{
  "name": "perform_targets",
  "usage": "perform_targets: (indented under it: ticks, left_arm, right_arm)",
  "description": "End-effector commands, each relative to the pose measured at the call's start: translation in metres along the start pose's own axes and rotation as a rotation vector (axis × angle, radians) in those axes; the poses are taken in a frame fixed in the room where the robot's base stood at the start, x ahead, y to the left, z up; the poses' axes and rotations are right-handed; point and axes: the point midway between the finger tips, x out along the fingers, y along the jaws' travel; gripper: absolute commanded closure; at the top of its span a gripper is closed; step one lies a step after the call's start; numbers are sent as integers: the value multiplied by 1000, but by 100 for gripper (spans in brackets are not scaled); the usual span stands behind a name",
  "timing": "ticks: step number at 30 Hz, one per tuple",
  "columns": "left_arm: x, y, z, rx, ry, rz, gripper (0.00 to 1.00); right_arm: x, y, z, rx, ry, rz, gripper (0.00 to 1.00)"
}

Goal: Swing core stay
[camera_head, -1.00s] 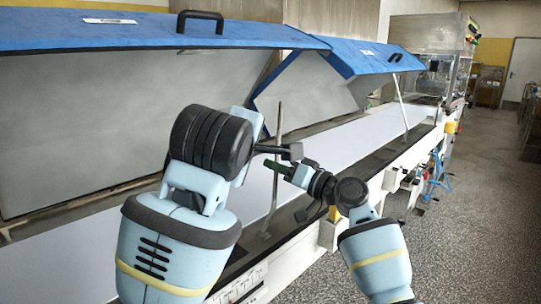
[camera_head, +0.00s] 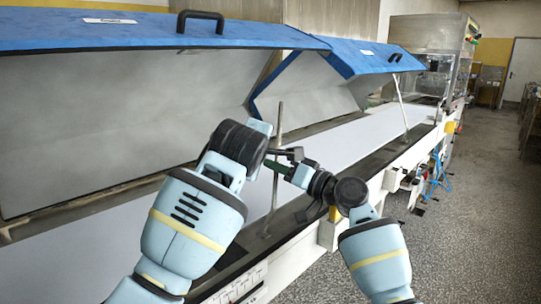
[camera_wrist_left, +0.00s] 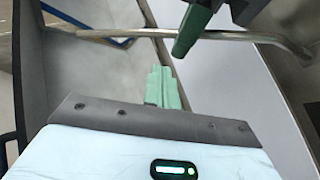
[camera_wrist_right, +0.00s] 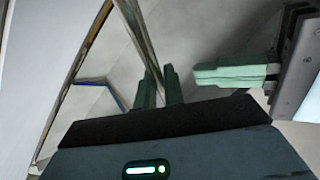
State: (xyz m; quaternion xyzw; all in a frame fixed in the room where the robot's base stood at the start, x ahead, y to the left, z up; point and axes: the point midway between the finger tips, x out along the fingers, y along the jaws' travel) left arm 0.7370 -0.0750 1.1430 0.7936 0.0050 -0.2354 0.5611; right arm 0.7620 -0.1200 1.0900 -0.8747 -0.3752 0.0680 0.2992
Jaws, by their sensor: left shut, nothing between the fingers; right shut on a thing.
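The near stay (camera_head: 279,120), a thin grey metal rod, stands between the machine's front edge and the raised near blue lid. Taking it as the core stay, my right gripper (camera_head: 277,167) is shut on it at about mid-height; its green fingers also sit on the rod in the right wrist view (camera_wrist_right: 159,90). The rod crosses the left wrist view (camera_wrist_left: 110,34) too. My left gripper (camera_wrist_left: 162,88) is shut and empty, its green fingers apart from the rod and close to my right gripper. In the head view my left wrist partly hides it.
The near lid (camera_head: 120,32) and far lid (camera_head: 360,57) stand raised over the long pale belt (camera_head: 340,138). A second rod (camera_head: 401,100) stands under the far lid. The grey floor (camera_head: 460,220) at the right is free.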

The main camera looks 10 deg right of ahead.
Motion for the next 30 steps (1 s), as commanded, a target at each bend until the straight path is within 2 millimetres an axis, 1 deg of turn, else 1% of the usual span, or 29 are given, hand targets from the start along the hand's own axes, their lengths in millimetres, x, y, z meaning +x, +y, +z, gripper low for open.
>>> perform_targets:
  ticks: [1,3,9,25,30]
  left_arm:
    - [4,0,7,5,-2,-1,100]
    - [10,0,12,3,-2,-1,100]
    - [19,1,22,3,-2,1,100]
    - [23,0,26,2,-2,1,100]
    - [29,1,32,0,-4,0,100]
  right_arm:
    - [0,0,2,1,-4,0,100]
    - [0,0,2,1,-4,0,100]
    - [0,1,2,1,-4,1,100]
    - [0,1,2,1,-4,1,100]
    - [0,0,2,1,-5,0,100]
